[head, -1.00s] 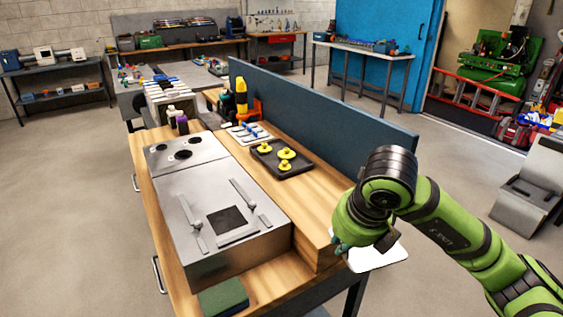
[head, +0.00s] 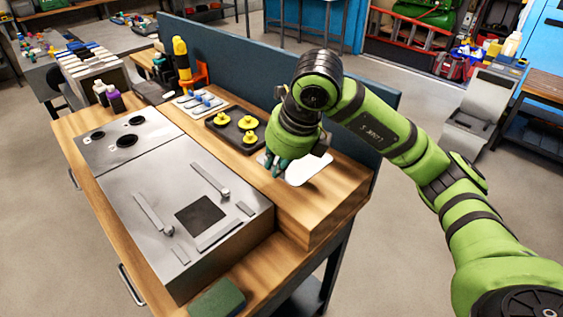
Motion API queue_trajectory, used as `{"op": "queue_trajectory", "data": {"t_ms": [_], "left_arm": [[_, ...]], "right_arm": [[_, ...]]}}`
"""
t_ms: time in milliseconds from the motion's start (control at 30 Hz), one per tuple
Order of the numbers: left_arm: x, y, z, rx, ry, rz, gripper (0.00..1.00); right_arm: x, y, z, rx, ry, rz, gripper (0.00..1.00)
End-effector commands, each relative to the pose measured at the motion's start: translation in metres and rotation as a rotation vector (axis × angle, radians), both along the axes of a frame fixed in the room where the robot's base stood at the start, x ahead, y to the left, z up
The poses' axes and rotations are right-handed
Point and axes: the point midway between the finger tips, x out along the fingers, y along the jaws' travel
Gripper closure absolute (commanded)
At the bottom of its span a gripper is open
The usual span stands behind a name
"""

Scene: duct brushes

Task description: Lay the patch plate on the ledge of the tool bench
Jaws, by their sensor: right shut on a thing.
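The white patch plate (head: 310,169) is in the grip of my right gripper (head: 274,166), whose fingers are shut on its left end. The plate looks about level and is over the raised wooden ledge (head: 300,206) of the tool bench, near the ledge's front end. I cannot tell whether it touches the wood. My gripper and wrist hide part of the plate and of the ledge behind. My left gripper is not in view.
A dark tray (head: 222,117) with yellow knobbed pieces lies on the ledge left of the plate. A steel duct box (head: 170,190) stands beside the ledge. A blue-grey panel (head: 235,62) rises behind it. A green pad (head: 217,298) lies at the bench front.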

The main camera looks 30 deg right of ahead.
Motion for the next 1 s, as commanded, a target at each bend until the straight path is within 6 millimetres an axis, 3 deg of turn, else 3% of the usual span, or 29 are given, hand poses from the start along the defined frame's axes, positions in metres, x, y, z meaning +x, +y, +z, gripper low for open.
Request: {"op": "queue_trajectory", "data": {"t_ms": [100, 300, 500, 700, 900, 933, 1000], "left_arm": [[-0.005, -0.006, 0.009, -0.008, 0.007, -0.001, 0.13], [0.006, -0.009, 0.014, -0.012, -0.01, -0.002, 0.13], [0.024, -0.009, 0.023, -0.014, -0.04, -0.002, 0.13], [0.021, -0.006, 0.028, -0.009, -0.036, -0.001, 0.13], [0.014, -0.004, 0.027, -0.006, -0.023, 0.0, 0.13], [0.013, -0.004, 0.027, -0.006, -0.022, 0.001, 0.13], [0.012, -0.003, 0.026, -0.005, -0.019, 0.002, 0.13]], "right_arm": [[0.014, -0.023, -0.014, -0.001, 0.005, -0.005, 1.0], [0.029, -0.042, -0.029, 0.0, -0.001, 0.0, 1.0], [0.029, -0.044, -0.05, -0.001, 0.005, 0.002, 1.0], [0.03, -0.044, -0.071, 0.0, -0.001, 0.001, 1.0], [0.031, -0.044, -0.072, 0.0, -0.002, 0.001, 1.0], [0.03, -0.044, -0.072, 0.0, -0.001, 0.001, 0.84], [0.03, -0.044, -0.072, 0.0, -0.001, 0.001, 0.64]]}}
